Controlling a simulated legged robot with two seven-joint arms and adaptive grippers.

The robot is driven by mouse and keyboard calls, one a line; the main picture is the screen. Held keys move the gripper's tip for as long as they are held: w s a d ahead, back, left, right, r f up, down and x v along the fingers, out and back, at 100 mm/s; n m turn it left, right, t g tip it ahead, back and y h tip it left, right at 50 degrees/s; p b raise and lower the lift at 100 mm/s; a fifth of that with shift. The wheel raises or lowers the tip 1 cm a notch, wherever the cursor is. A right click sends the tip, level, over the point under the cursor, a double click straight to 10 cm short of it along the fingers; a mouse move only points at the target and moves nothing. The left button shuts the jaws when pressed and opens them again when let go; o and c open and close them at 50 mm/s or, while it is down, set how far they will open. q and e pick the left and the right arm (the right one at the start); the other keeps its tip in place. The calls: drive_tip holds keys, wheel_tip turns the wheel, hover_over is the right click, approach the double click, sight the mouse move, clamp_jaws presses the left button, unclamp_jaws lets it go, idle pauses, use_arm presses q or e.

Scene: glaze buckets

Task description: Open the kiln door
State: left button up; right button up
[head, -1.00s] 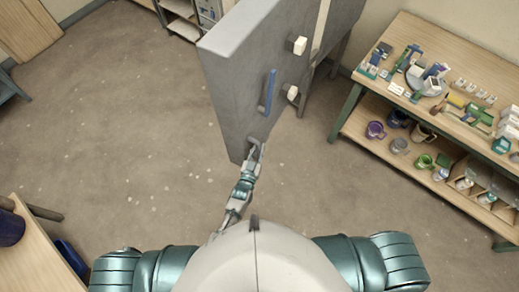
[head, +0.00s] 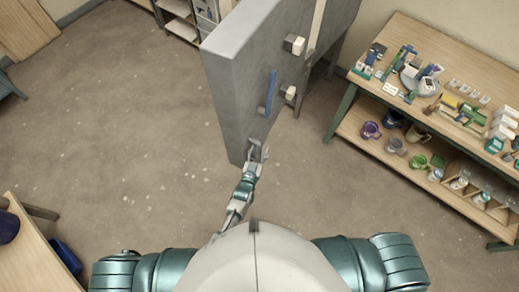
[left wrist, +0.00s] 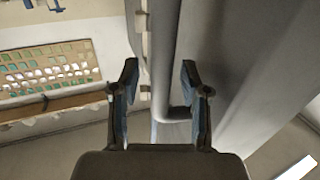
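The kiln door (head: 235,90) is a thick grey slab that stands upright ahead of me in the head view. A blue upright handle (head: 271,92) is on its right-hand face. My left gripper (head: 258,152) is low at the door's near edge, below the blue handle. In the left wrist view its two fingers (left wrist: 160,78) are spread apart, with grey door surface (left wrist: 230,60) beyond and to the right of them. I cannot tell whether a finger touches the door. My right gripper is not in view.
A wooden shelf unit (head: 345,128) with mugs and tools stands at the right. Pale blocks (head: 294,44) stick out beside the door. A wooden table (head: 30,262) is at the lower left. The floor (head: 120,130) left of the door is clear.

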use_arm(q)
drive_tip(key=v, duration=1.2)
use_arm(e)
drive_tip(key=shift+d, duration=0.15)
use_arm(q)
drive_tip(key=shift+d, duration=0.1)
